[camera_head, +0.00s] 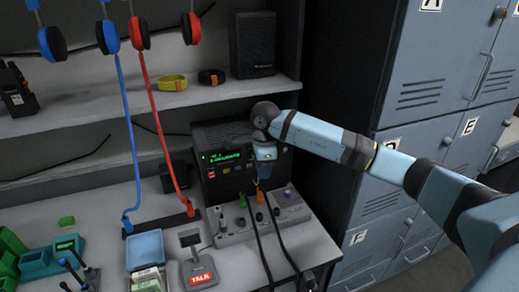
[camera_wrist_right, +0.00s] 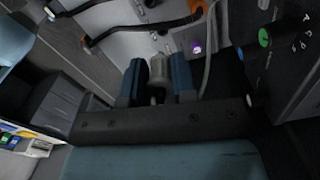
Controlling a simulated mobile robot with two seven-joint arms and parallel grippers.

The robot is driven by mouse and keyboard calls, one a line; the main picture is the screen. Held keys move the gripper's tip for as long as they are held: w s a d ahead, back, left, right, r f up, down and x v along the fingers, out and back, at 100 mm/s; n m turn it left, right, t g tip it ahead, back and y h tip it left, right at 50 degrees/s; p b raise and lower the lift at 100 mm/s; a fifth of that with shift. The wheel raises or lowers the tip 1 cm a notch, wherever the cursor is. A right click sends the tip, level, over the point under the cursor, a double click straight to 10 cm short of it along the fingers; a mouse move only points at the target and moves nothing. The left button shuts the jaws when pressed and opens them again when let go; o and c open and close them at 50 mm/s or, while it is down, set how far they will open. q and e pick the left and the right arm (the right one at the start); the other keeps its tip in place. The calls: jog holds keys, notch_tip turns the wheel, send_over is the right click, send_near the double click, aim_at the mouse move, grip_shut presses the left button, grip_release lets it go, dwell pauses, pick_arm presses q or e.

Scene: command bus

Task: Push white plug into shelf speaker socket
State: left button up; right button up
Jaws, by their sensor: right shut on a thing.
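My right gripper (camera_head: 264,180) points down over the grey socket panel (camera_head: 235,237), in front of the black radio. In the right wrist view its two blue fingers (camera_wrist_right: 158,84) are shut on a pale grey-white plug (camera_wrist_right: 158,68), with a grey cable beside it. In the head view the plug is mostly hidden by the gripper. The black shelf speaker (camera_head: 253,44) stands on the upper shelf, behind and above the gripper; its socket cannot be made out. My left gripper is not in view.
An orange plug (camera_head: 260,197) and black cables (camera_head: 262,250) are at the panel, close to the gripper. The radio (camera_head: 228,165) stands directly behind. Headphones (camera_head: 138,32) hang at left. Lockers (camera_head: 425,70) stand at right.

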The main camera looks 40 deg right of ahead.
jog(key=shift+s+d+f+p, duration=0.15)
jog(key=shift+s+d+f, duration=0.4)
jog(key=shift+f, duration=1.25)
jog(key=shift+s+d+f+p, duration=0.2)
jog(key=shift+d+f, duration=0.5)
jog(key=shift+f, duration=1.1)
jog(key=shift+s+d+f+p, duration=0.1)
jog(key=shift+s+d+f, duration=0.45)
jog(key=shift+f, duration=1.25)
jog(key=shift+w+d+f+b, duration=0.15)
jog(key=shift+f+b, duration=0.35)
jog(key=shift+f, duration=0.3)
jog(key=shift+f+b, duration=0.15)
jog(key=shift+b, duration=0.45)
jog(key=shift+f+b, duration=1.05)
jog(key=shift+f, duration=0.05)
